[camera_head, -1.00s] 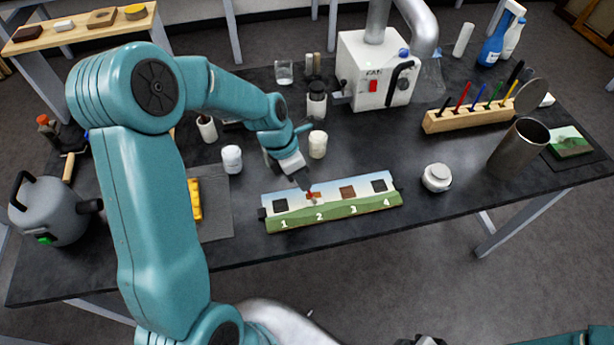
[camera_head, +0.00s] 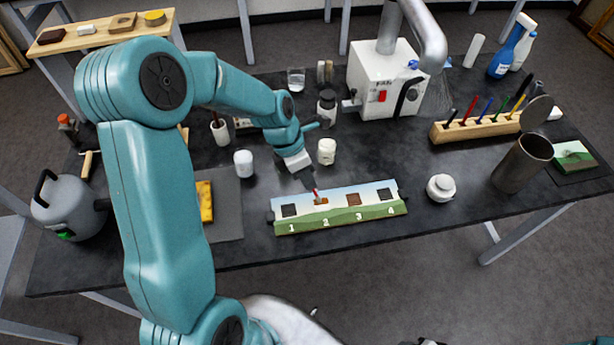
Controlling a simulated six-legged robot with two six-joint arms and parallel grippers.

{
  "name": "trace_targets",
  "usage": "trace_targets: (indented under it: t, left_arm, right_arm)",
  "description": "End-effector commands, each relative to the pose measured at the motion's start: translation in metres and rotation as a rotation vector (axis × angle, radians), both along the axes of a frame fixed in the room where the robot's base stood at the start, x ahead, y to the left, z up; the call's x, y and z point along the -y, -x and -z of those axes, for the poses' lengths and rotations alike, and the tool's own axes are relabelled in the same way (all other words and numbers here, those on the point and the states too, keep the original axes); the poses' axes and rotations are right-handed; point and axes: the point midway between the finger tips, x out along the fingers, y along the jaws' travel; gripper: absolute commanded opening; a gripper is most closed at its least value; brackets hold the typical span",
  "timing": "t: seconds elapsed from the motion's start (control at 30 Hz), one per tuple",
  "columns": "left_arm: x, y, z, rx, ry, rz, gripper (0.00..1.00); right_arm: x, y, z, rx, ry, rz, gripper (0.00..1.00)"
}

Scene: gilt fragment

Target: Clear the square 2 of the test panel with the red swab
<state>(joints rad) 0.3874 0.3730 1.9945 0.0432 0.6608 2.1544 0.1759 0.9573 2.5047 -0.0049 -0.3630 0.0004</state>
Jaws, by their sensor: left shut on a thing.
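The test panel (camera_head: 343,220) lies on the dark table, a long strip with a painted landscape and squares numbered 1 to 4. Square 2 (camera_head: 323,202) shows a small orange-brown patch on a pale ground. Squares 1 (camera_head: 289,210), 3 (camera_head: 354,199) and 4 (camera_head: 386,195) are dark or brown. My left gripper (camera_head: 309,182) is shut on the red swab (camera_head: 316,193) just above square 2. The swab's tip is at or very near the square; contact is too small to tell. A small part of what may be my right gripper (camera_head: 426,342) shows at the bottom edge.
A white jar (camera_head: 327,151) stands close behind my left gripper, another white jar (camera_head: 243,163) to its left. A wooden rack (camera_head: 475,128) holds several coloured sticks.

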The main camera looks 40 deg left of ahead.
Motion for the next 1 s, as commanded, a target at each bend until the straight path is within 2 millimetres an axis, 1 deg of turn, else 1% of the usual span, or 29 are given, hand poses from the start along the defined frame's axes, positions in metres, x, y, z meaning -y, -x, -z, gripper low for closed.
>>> trace_targets:
  t: [0.37,0.8,1.0]
  left_arm:
    - [-0.001,-0.001,0.002,0.000,0.000,0.000,0.00]
    - [-0.014,-0.012,0.029,-0.003,-0.001,0.000,0.00]
    - [-0.015,-0.013,0.030,-0.002,-0.002,0.001,0.00]
  right_arm:
    - [0.000,0.000,0.001,0.000,0.000,0.000,0.43]
    - [0.000,0.000,0.014,0.000,0.000,0.000,0.43]
    - [0.000,0.000,0.014,0.000,0.000,0.000,0.43]
